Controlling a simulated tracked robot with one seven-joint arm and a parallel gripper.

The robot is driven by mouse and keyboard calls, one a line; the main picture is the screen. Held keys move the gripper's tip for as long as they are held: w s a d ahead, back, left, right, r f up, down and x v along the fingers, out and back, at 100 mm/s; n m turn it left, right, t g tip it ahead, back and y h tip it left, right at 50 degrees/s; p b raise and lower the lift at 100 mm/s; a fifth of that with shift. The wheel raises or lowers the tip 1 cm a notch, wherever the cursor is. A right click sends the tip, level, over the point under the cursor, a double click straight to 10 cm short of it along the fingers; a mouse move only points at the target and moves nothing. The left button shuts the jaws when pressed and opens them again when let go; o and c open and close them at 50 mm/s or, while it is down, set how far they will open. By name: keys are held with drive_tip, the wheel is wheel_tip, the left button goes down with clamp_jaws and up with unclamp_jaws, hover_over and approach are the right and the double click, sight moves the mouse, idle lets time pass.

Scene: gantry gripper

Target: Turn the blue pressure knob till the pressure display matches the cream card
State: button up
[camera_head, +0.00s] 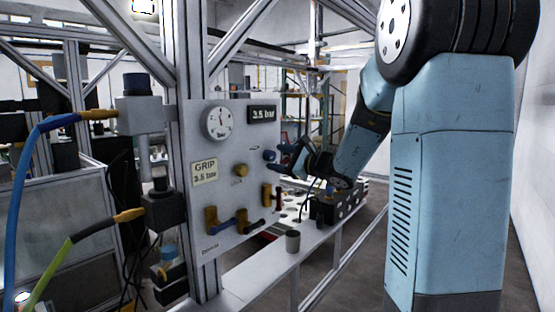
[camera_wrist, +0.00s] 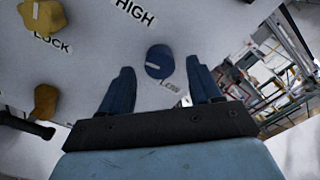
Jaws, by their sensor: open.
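The blue pressure knob (camera_head: 269,155) is on the upright grey panel (camera_head: 215,150), at its right side. In the wrist view the knob (camera_wrist: 160,61) shows a pale line on its face, with HIGH and LOW labels near it. My gripper (camera_head: 285,166) is open, close to the knob. In the wrist view its blue fingers (camera_wrist: 160,72) stand apart to either side of the knob, with gaps; contact does not show. The black pressure display (camera_head: 263,114) appears to read 3.5 bar. The cream card (camera_head: 205,173) reads GRIP and appears to show 3.5 bar; its digits are small.
A round gauge (camera_head: 218,122) sits on the panel's upper left. A yellow knob (camera_head: 240,170) and yellow fittings (camera_head: 211,219) are near the blue knob and lower down. A grey cup (camera_head: 292,241) and a black block (camera_head: 330,207) stand on the bench (camera_head: 262,277).

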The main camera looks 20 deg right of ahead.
drive_tip(key=v, duration=1.2)
drive_tip(key=shift+s, duration=0.15)
drive_tip(key=s+a+f+n+g, duration=0.4)
drive_tip(key=s+a+n+g, duration=0.55)
drive_tip(key=s+a, duration=0.35)
drive_tip(key=s+d+f+n+h, duration=0.1)
drive_tip(key=s+d+n+h, duration=0.1)
drive_tip(key=s+n+h, duration=0.3)
drive_tip(key=s+d+f+n+h, duration=0.1)
drive_tip(key=s+d+n+h, duration=0.2)
drive_tip(key=s+n+h, duration=0.2)
drive_tip(key=s, duration=0.3)
drive_tip(key=shift+d+f+h, duration=0.15)
drive_tip(key=shift+f+h, duration=0.15)
drive_tip(key=shift+f, duration=0.1)
